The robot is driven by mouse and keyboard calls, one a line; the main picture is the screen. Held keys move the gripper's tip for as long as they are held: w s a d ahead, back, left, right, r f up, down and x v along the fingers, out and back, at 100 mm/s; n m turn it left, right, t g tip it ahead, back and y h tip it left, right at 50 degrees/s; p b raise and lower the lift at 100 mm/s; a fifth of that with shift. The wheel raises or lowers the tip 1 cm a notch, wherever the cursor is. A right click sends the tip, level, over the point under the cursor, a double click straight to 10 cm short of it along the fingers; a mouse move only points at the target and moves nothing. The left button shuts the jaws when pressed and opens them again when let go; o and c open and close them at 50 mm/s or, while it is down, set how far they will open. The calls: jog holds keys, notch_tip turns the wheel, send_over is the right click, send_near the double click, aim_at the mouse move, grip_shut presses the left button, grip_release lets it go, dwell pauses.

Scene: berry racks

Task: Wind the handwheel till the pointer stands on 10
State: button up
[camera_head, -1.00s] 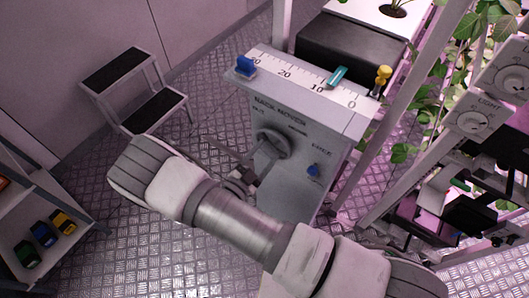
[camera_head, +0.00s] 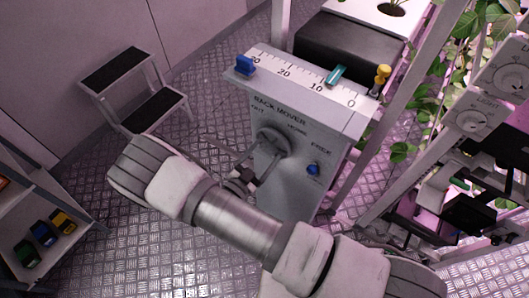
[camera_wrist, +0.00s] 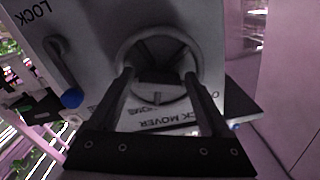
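In the wrist view the handwheel (camera_wrist: 158,45) faces me, with dark spokes and a hub. My gripper (camera_wrist: 158,78) has its two dark fingers wide apart, their tips at opposite sides of the wheel; whether they touch the rim I cannot tell. My gripper (camera_head: 261,159) is partly hidden by my arm in the head view. The teal pointer (camera_head: 336,75) lies on the white scale (camera_head: 300,77), close to the 10, slightly on its 0 side.
A blue piece (camera_head: 244,66) and a yellow knob (camera_head: 382,76) sit at the scale's ends. A blue-ended lever (camera_head: 313,169) is on the panel; its blue end shows in the wrist view (camera_wrist: 71,98). A step stool (camera_head: 135,90) stands left, a plant rack right.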

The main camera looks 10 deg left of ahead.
jog(key=shift+o, duration=0.7)
jog(key=v, duration=1.7)
jog(key=shift+s+b, duration=0.2)
jog(key=shift+b, duration=0.1)
jog(key=shift+a, duration=0.15)
